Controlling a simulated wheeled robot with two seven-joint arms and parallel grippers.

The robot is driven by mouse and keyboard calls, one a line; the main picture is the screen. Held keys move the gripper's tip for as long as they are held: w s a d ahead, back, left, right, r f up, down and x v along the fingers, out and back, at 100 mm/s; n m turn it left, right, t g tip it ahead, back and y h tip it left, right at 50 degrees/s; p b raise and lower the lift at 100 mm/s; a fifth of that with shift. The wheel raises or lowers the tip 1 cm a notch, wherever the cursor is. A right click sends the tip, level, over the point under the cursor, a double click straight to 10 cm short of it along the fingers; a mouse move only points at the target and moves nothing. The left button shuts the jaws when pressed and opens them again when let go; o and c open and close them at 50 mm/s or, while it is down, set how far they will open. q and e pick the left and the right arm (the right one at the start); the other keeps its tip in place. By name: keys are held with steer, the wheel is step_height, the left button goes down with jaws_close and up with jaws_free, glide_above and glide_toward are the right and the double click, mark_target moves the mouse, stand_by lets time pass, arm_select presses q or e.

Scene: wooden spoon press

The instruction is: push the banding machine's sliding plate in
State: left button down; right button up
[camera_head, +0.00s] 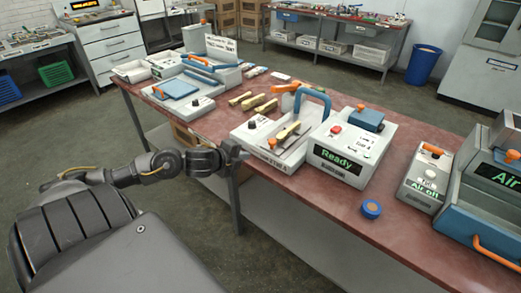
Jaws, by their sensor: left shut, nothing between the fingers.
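A light grey machine with a blue arched handle (318,100) and an orange lever stands mid-table. Its flat bed (292,158) points toward the table's front edge, and pale wooden pieces (289,131) lie on it. A grey box with a green "Ready" screen (337,158) stands directly to its right. I cannot tell for sure which part is the sliding plate. My left gripper (238,152) is shut and empty at the table's front edge, just left of the bed's front end. Whether it touches the machine is unclear. My right gripper is out of view.
Loose wooden pieces (254,102) lie left of the machine. Farther left are a grey machine with a blue lid (178,87) and a tray. A blue roll (371,209) lies at front right, near an "Air off" box (424,180).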

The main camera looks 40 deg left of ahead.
arm_select(q)
glide_toward(266, 148)
step_height(266, 148, down, 3)
steer(key=shift+w+d+p, duration=0.1)
steer(key=shift+w+p, duration=0.5)
steer(key=shift+w, duration=2)
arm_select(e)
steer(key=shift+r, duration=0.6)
arm_select(q)
steer(key=shift+w, duration=0.1)
